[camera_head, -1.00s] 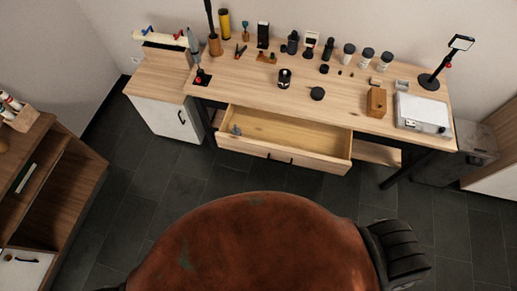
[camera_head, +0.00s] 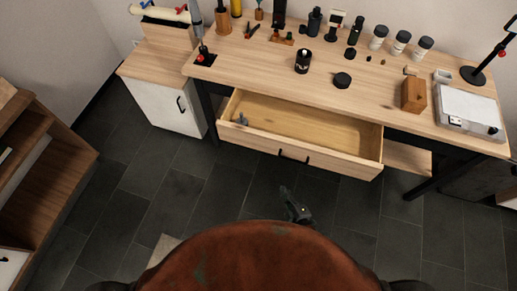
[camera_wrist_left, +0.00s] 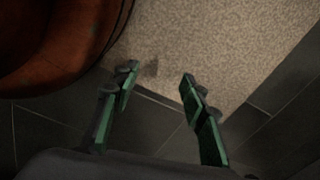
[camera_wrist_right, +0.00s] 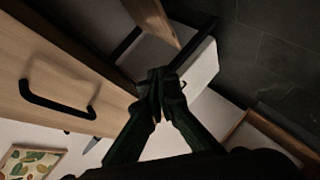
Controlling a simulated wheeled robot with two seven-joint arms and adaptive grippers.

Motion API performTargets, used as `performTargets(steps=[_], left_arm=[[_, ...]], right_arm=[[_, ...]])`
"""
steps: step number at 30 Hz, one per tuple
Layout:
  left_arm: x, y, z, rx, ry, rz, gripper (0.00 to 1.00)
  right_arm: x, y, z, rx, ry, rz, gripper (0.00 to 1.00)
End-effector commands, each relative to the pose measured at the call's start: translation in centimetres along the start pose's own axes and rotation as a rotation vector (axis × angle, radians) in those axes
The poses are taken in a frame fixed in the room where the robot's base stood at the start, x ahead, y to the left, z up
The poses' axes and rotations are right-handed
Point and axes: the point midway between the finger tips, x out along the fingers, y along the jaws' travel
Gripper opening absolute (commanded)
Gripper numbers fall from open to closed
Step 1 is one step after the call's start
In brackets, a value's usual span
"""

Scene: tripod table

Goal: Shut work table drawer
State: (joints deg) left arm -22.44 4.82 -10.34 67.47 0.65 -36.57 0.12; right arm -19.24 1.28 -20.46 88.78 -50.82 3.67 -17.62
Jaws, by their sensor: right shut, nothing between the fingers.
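The work table (camera_head: 240,62) stands against the wall, and its wide wooden drawer (camera_head: 255,143) is pulled out. A small grey item (camera_head: 240,119) lies in the drawer's left end. The black handle (camera_head: 294,158) is on the middle of the drawer front. My right gripper (camera_head: 290,193) is shut and empty, in front of the drawer and apart from it. In the right wrist view, its closed fingertips (camera_wrist_right: 160,78) are beside a wooden front (camera_wrist_right: 75,65) with a black handle (camera_wrist_right: 55,108). My left gripper (camera_wrist_left: 158,80) is open and empty over the floor; the head view does not show it.
Cups, bottles, a wooden block (camera_head: 413,95) and a white case (camera_head: 467,108) stand on the table top. A white-fronted cabinet (camera_head: 160,107) is left of the table. A wooden shelf unit (camera_head: 50,185) stands at far left. Dark floor before the drawer is clear. A beige mat (camera_wrist_left: 225,45) lies below my left gripper.

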Motion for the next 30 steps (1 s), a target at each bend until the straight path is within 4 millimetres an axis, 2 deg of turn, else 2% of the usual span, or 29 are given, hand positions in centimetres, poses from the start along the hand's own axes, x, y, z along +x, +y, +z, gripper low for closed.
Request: performTargets(steps=[1, 3, 6, 9, 12, 16, 20, 23, 30], left_arm=[[2.4, 0.1, 0.5, -0.004, -0.017, 0.002, 0.40], [3.5, 0.1, 0.4, -0.008, -0.030, 0.003, 0.40], [4.8, 0.2, 0.4, -0.013, -0.049, 0.005, 0.40], [5.5, 0.2, 0.3, -0.017, -0.062, 0.006, 0.40], [5.9, 0.2, 0.3, -0.019, -0.071, 0.006, 0.40], [5.9, 0.2, 0.1, -0.021, -0.073, 0.007, 0.40], [5.8, 0.2, 0.2, -0.020, -0.073, 0.006, 0.40], [6.0, 0.2, 0.4, -0.019, -0.074, 0.006, 0.40], [6.7, 0.3, 1.3, -0.014, -0.074, 0.007, 0.40]], right_arm=[[1.0, 0.1, -1.4, -0.067, 0.045, 0.042, 0.00], [1.3, 2.2, -4.3, -0.174, 0.102, 0.109, 0.00], [1.0, 4.8, -7.7, -0.307, 0.162, 0.197, 0.00], [0.3, 6.7, -10.2, -0.411, 0.199, 0.267, 0.00], [-0.4, 8.1, -11.9, -0.479, 0.219, 0.314, 0.00], [-0.8, 9.1, -13.1, -0.524, 0.231, 0.346, 0.00], [0.0, 9.8, -13.7, -0.532, 0.233, 0.353, 0.00], [1.3, 10.3, -14.2, -0.533, 0.234, 0.354, 0.00], [5.7, 11.6, -15.7, -0.531, 0.234, 0.354, 0.00]])
